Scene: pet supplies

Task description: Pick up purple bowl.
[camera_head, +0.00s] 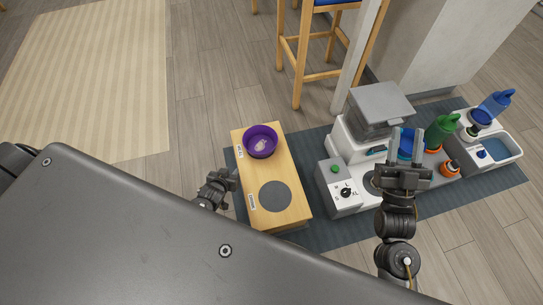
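The purple bowl (260,142) sits upright on the far end of a low wooden stand (285,166), with a pale mark on its inside. My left gripper (234,178) is beside the stand's left edge, below the bowl in the picture and apart from it. Its fingers are small and dark, and I cannot tell how far apart they are. My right gripper (406,146) is open, with two fingers raised over the white pet station at the right, and looks empty. It is well away from the bowl.
The stand has a dark round spot (275,196) at its near end. A white feeder with a grey lid (380,105), green and blue bottles (441,131), and a white tray (501,149) stand on a dark mat (315,228). A wooden stool (301,65) stands behind.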

